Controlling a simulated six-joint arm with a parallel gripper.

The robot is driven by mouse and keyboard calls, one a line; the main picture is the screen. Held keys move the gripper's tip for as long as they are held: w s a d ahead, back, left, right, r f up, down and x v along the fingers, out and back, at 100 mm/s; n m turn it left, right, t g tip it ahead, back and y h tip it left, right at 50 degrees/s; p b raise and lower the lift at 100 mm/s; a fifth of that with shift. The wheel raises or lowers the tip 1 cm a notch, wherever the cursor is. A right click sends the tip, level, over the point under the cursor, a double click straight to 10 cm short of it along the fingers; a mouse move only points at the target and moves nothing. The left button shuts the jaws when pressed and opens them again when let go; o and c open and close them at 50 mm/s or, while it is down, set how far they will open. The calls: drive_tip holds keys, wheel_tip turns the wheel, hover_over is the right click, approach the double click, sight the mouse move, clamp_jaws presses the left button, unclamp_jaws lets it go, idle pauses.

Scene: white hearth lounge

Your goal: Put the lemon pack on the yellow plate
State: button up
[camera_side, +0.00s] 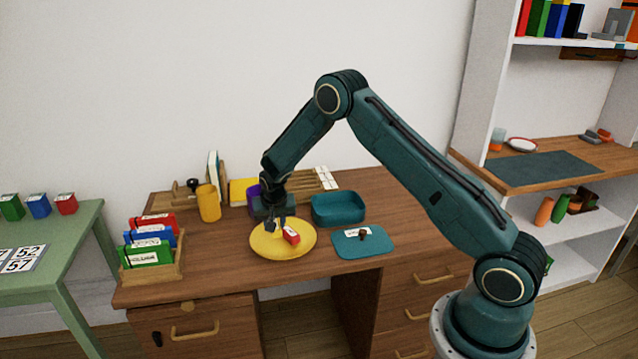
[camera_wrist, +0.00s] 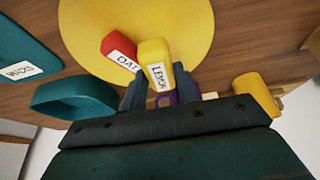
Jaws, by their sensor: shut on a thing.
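The lemon pack (camera_wrist: 153,52) is a yellow block with a white label in the wrist view. My gripper (camera_wrist: 159,85) is shut on it, with one finger on each side. In the side view my gripper (camera_side: 275,222) points down over the back half of the yellow plate (camera_side: 268,248), low above it. The lemon pack is hard to make out there against the yellow. The plate also shows in the wrist view (camera_wrist: 195,30) behind the pack. I cannot tell whether the pack touches the plate. A red pack (camera_side: 291,236) lies on the plate beside the lemon pack.
A teal tray (camera_side: 338,208) and a flat teal mat (camera_side: 370,246) are right of the plate. A yellow cup (camera_side: 209,203) and a purple item (camera_side: 253,196) stand behind it. A wooden rack (camera_side: 160,272) of packs is at left. Bare wood lies before the plate.

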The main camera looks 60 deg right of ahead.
drive_tip(key=shift+f, duration=0.4)
drive_tip(key=o, duration=1)
drive_tip(key=shift+c, duration=0.2)
drive_tip(key=shift+r, duration=0.55)
drive_tip(key=v, duration=1.1)
drive_tip(key=shift+s+r, duration=0.15)
drive_tip(key=shift+r, duration=0.15)
drive_tip(key=shift+a, duration=0.1)
